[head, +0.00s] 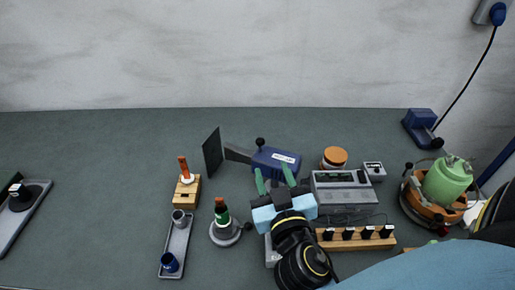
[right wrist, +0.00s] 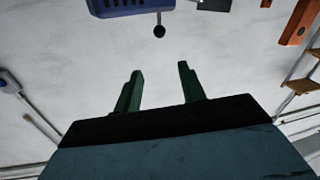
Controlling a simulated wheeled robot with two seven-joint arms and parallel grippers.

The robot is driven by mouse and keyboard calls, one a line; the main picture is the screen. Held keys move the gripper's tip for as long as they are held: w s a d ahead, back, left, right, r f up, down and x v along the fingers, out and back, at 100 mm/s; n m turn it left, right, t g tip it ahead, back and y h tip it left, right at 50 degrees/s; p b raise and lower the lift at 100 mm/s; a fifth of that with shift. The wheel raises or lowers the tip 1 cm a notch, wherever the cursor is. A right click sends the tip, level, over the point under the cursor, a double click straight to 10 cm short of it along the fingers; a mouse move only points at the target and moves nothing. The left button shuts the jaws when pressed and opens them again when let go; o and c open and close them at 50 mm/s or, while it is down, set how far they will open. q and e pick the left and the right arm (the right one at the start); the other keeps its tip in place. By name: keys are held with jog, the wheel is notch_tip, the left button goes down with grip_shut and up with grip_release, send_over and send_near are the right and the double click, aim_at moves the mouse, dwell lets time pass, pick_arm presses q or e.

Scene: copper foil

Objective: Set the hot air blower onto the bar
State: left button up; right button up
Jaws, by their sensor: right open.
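A blue device with a white label (head: 283,158), a black knob on top and a grey neck towards a dark plate (head: 212,151) stands mid-table; it looks like the hot air blower. Its blue vented side also shows at the top of the right wrist view (right wrist: 130,6). My right gripper (head: 273,176) is open and empty, its green fingers (right wrist: 158,88) pointing towards the blue device from the near side; the right wrist view shows a gap between them. A wooden bar (head: 372,243) with several black plugs lies right of the gripper, perhaps the bar meant. My left gripper is not in view.
A grey power unit (head: 343,198) stands right of my gripper, with a green vessel (head: 447,180) farther right. A green bottle (head: 221,211) on a round base, a narrow tray (head: 176,247) and a wooden block (head: 187,193) stand left. The table left of these is mostly clear.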

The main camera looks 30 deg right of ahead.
aim_at(261, 144)
jog(key=x, duration=0.4)
jog(key=f+p+x, duration=0.1)
jog(key=x, duration=0.3)
jog(key=f+p+x, duration=0.1)
jog(key=x, duration=0.3)
jog(key=shift+f, duration=0.1)
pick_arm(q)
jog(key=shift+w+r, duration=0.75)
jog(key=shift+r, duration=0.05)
pick_arm(e)
jog(key=shift+w+d, duration=0.25)
jog(key=shift+w, duration=0.45)
jog(key=shift+c, duration=0.2)
grip_shut()
